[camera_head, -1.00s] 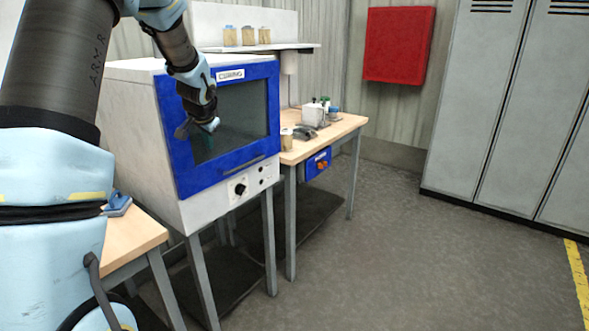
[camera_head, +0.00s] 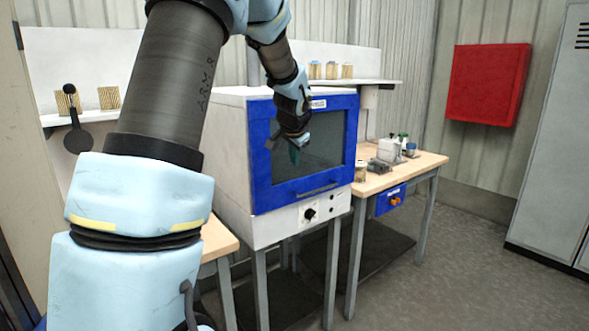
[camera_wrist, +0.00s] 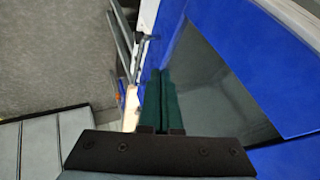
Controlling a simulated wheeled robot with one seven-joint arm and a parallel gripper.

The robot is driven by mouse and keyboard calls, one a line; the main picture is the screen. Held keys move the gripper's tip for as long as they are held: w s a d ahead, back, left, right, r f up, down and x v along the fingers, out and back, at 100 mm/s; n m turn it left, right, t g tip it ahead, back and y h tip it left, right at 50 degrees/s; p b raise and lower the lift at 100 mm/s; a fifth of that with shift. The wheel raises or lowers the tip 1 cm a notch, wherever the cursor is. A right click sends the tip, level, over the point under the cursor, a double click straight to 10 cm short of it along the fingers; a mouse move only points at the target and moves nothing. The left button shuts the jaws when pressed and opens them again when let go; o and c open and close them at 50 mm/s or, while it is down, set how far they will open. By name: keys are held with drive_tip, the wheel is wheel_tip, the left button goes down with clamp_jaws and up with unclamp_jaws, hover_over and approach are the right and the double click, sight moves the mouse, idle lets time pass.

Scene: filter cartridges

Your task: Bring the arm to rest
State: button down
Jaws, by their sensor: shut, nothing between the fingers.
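My gripper (camera_head: 294,154) hangs from the raised arm in front of the blue-framed door of the curing oven (camera_head: 260,185). In the wrist view the two green fingers (camera_wrist: 161,108) lie side by side, shut, with nothing between them. The oven's door and dark window (camera_wrist: 215,85) fill the right of that view, close beside the fingers. I cannot tell the exact gap between fingers and door. The oven door looks closed.
A wooden bench (camera_head: 425,162) with small items stands right of the oven. Shelves behind hold several filter cartridges (camera_head: 331,70). A red wall box (camera_head: 487,84) and a grey locker (camera_head: 553,150) are at the right. Open floor (camera_head: 450,270) lies in front.

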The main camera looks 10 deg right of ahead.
drive_tip(key=b+v, duration=0.1)
drive_tip(key=v, duration=0.4)
drive_tip(key=s+a+f+n+g, duration=0.2)
drive_tip(key=s+a+f, duration=0.3)
drive_tip(key=s, duration=0.3)
drive_tip(key=s+a+f+n+g, duration=0.1)
drive_tip(key=s+a+f+n, duration=0.3)
drive_tip(key=s+a, duration=0.3)
drive_tip(key=s+a+f+n+g+y, duration=0.1)
drive_tip(key=s+a+f, duration=0.4)
drive_tip(key=s, duration=0.5)
drive_tip(key=f+n+g, duration=0.1)
drive_tip(key=n, duration=0.1)
drive_tip(key=shift+s+a+n+g, duration=0.3)
drive_tip(key=shift+s+a, duration=0.1)
